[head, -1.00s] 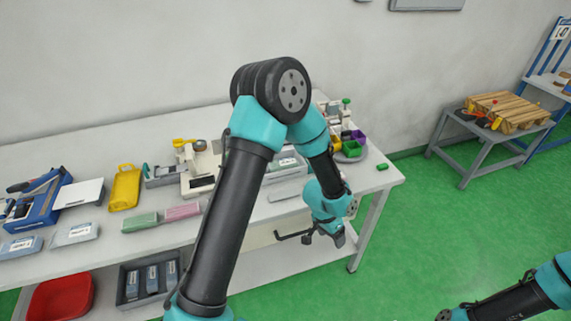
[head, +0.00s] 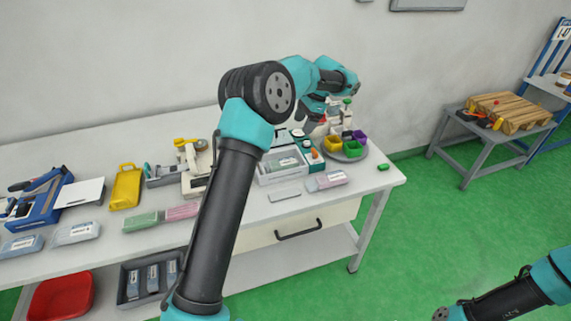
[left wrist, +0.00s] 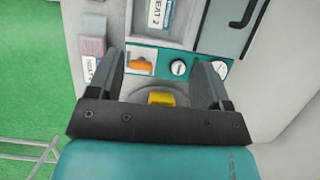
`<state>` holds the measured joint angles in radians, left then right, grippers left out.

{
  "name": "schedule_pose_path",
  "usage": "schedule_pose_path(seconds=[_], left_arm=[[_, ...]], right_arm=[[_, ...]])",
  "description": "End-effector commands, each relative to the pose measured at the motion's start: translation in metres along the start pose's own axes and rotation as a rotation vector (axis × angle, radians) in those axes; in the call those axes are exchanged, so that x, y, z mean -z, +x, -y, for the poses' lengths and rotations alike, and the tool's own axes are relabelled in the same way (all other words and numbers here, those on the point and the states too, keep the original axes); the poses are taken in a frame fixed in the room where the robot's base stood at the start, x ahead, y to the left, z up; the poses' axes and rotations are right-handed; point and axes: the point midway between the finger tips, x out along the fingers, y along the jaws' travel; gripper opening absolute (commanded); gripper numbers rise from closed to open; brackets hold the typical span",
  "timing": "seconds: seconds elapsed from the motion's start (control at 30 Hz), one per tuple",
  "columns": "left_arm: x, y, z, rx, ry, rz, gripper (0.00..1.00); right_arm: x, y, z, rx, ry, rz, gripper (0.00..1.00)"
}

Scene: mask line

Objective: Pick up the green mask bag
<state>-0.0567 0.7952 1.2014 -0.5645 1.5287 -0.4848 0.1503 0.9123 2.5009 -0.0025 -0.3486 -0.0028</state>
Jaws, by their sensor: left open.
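The green mask bag (head: 142,222) lies flat on the white table in the head view, left of my left arm. A pink bag (head: 182,212) lies right next to it. My left gripper (head: 316,119) is at the far right end of the table, well away from the green bag. The green bag is not seen in the left wrist view. My right gripper is not in view.
A round tray (head: 350,155) with yellow, purple and green bins stands near my left gripper. A yellow holder (head: 126,187) stands behind the green bag. A grey crate (head: 150,281) and red bin (head: 62,296) sit below.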

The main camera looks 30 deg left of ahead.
Motion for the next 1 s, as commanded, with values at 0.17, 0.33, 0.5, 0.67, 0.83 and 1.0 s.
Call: schedule_pose_path(seconds=[0.17, 0.33, 0.5, 0.67, 0.83, 1.0], left_arm=[[-0.003, -0.001, 0.003, 0.001, -0.003, 0.012, 0.72], [-0.003, -0.001, 0.003, 0.001, -0.003, 0.011, 0.72], [-0.003, 0.01, 0.002, -0.001, -0.002, 0.013, 0.72], [-0.004, 0.034, 0.002, -0.001, -0.003, 0.013, 0.72], [-0.004, 0.063, 0.002, -0.001, -0.001, 0.013, 0.72], [-0.004, 0.092, 0.002, -0.002, -0.003, 0.012, 0.72]], right_arm=[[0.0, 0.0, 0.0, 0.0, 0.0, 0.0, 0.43], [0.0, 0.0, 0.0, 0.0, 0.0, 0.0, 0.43], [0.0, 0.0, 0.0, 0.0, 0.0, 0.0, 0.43], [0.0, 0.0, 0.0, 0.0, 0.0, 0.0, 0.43], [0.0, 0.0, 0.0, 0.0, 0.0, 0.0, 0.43], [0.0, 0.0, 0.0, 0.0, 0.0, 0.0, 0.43]])
